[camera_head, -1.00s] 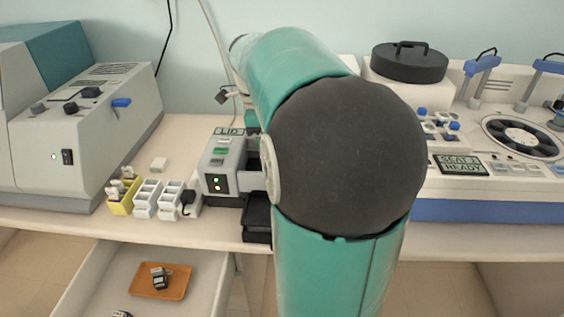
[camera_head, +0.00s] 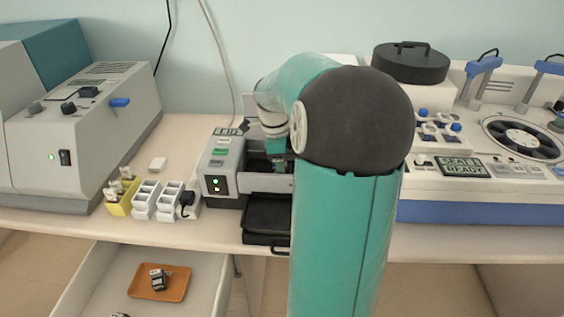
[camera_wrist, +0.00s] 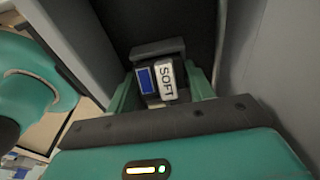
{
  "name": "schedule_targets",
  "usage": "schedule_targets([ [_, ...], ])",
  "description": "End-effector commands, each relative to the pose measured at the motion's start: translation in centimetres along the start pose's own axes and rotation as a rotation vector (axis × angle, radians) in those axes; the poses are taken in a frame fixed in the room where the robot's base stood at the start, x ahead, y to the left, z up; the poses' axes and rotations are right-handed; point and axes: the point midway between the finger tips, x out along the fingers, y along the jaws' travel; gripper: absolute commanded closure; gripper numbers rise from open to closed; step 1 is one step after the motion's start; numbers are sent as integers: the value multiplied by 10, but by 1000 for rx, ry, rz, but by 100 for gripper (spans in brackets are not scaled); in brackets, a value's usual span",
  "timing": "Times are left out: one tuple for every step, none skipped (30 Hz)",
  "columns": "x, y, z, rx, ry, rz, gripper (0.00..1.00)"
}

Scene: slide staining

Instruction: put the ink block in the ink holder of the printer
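The ink block (camera_wrist: 158,82), dark with a blue patch and a white "SOFT" label, sits between the two teal fingers of my gripper (camera_wrist: 161,84) in the wrist view. The fingers close on its sides. In the head view my gripper (camera_head: 279,163) reaches down into the dark bay of the grey printer (camera_head: 222,168); the block is hidden there. Dark surfaces and a grey wall surround the block in the wrist view. The ink holder cannot be clearly made out, nor whether the block is seated in it.
A black tray (camera_head: 264,236) sticks out at the printer's front. White racks (camera_head: 145,200) and a yellow holder (camera_head: 122,205) stand left of it. Below, an open drawer (camera_head: 205,275) holds an orange dish (camera_head: 172,291) with a small dark block (camera_head: 159,279). A large machine (camera_head: 480,211) stands right.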

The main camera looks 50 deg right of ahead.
Motion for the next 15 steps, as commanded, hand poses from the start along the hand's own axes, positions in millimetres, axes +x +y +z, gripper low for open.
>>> schedule_targets([
  [0,0,0,1,0,0,37],
  [0,0,0,1,0,-1,34],
  [-1,-1,-1,1,0,-2,34],
  [-1,-1,0,1,0,-3,34],
  [-2,-1,0,1,0,-3,34],
  [-2,-1,0,1,0,-4,34],
  [-2,-1,0,1,0,-5,34],
  [-2,-1,0,1,0,-5,34],
  [-3,-1,0,1,0,-6,34],
  [-3,-1,0,1,0,-6,34],
  [-4,-1,0,1,0,-7,34],
  [-6,-2,0,1,0,-8,34],
  [-9,-2,0,1,0,-9,34],
  [-12,-2,0,1,1,-10,34],
  [-17,-2,0,1,1,-11,34],
])
